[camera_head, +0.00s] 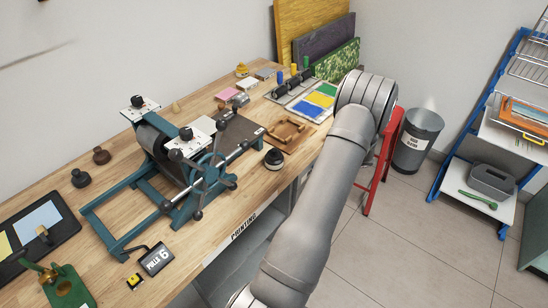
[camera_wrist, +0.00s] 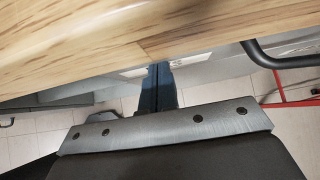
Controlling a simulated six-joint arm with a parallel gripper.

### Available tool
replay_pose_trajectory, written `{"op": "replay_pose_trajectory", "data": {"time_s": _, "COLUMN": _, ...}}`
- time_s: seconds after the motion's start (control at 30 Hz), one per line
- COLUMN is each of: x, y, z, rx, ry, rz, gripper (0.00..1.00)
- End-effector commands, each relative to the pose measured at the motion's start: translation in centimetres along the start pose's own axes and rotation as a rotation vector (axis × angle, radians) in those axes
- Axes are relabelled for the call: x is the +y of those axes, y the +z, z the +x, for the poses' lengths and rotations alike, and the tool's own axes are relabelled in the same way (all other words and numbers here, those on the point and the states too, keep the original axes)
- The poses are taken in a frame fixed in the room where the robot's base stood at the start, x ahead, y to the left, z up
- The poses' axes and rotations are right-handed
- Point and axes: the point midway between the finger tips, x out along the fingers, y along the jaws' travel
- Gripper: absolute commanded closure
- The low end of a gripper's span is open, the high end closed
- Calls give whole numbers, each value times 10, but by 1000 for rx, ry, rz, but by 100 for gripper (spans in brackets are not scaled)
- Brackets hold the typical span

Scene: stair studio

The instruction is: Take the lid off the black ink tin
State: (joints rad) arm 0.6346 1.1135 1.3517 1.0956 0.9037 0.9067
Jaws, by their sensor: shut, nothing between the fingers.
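A small dark round thing with a knob on top (camera_head: 273,158) stands at the front edge of the wooden bench (camera_head: 215,262), right of the press. A black knobbed piece (camera_head: 80,178) and a brown one (camera_head: 101,155) stand at the bench's left. I cannot tell which of these is the black ink tin. My gripper (camera_wrist: 158,72) shows in the wrist view, fingers together and empty, by the bench edge (camera_wrist: 60,75). In the head view my arm hides the gripper. No tin shows in the wrist view.
A teal press (camera_head: 150,195) with a handwheel fills the bench middle. A wooden tray (camera_head: 286,134) and colour sheets (camera_head: 318,98) lie to its right. A red stand (camera_head: 384,160) and a grey bin (camera_head: 416,140) stand beyond my arm.

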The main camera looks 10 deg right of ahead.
Motion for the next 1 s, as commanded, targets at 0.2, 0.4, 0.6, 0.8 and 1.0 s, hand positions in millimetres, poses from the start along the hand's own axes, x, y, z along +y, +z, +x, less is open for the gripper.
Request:
{"op": "replay_pose_trajectory", "data": {"time_s": 0.2, "x": 0, "y": 0, "z": 0, "rx": 0, "ry": 0, "rz": 0, "gripper": 92}}
{"op": "replay_pose_trajectory", "data": {"time_s": 0.4, "x": 0, "y": 0, "z": 0, "rx": 0, "ry": 0, "rz": 0, "gripper": 53}}
{"op": "replay_pose_trajectory", "data": {"time_s": 0.6, "x": 0, "y": 0, "z": 0, "rx": 0, "ry": 0, "rz": 0, "gripper": 30}}
{"op": "replay_pose_trajectory", "data": {"time_s": 0.8, "x": -1, "y": 0, "z": -1, "rx": 0, "ry": -1, "rz": -1, "gripper": 30}}
{"op": "replay_pose_trajectory", "data": {"time_s": 1.0, "x": -20, "y": 14, "z": -33, "rx": 16, "ry": -37, "rz": -45, "gripper": 30}}
